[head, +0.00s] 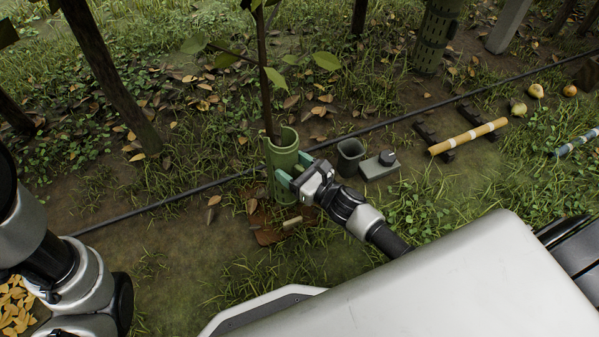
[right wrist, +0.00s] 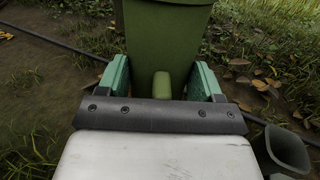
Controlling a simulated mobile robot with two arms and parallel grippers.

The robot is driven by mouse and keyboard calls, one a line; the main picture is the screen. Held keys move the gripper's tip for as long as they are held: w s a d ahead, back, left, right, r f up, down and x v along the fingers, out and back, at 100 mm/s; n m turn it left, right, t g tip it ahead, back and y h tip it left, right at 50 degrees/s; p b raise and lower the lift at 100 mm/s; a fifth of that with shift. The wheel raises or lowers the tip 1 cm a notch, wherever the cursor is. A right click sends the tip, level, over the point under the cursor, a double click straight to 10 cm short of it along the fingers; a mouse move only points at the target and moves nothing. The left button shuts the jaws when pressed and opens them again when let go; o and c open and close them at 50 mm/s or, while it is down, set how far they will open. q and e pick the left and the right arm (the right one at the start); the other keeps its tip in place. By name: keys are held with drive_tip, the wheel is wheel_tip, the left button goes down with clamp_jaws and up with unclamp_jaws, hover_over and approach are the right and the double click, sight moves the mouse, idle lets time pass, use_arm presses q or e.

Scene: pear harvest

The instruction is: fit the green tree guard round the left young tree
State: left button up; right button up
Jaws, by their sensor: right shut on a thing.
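The green tree guard (head: 283,161) stands roughly upright at the left young tree (head: 264,75). The thin trunk goes down into the guard's open top, near its back left rim. The lower trunk is hidden inside. My right gripper (head: 291,183) comes from the lower right and is shut on the guard's near side. In the right wrist view, the guard (right wrist: 166,38) fills the top middle, with a green grip (right wrist: 161,84) between the two teal fingers. My left arm shows at the left edge, but its gripper is out of view.
A reddish-brown patch (head: 268,234) lies under the guard. A grey pot (head: 350,157) and grey box (head: 379,166) stand just right of it. A bamboo pole (head: 467,137) rests on dark blocks. A black hose (head: 150,206) crosses the ground. Another guarded trunk (head: 437,37) stands behind.

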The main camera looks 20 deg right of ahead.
drive_tip(key=shift+w+a+f+b, duration=0.35)
drive_tip(key=shift+w+f+b, duration=0.25)
drive_tip(key=shift+w, duration=0.05)
drive_tip(key=shift+w+a+f+b, duration=0.3)
drive_tip(key=shift+w+f+b, duration=0.25)
drive_tip(key=shift+w+f, duration=0.15)
drive_tip(key=shift+w+a+f+b, duration=0.35)
drive_tip(key=shift+w+f+b, duration=0.2)
drive_tip(key=shift+w+b, duration=0.1)
drive_tip(key=o, duration=1)
drive_tip(key=shift+o, duration=0.2)
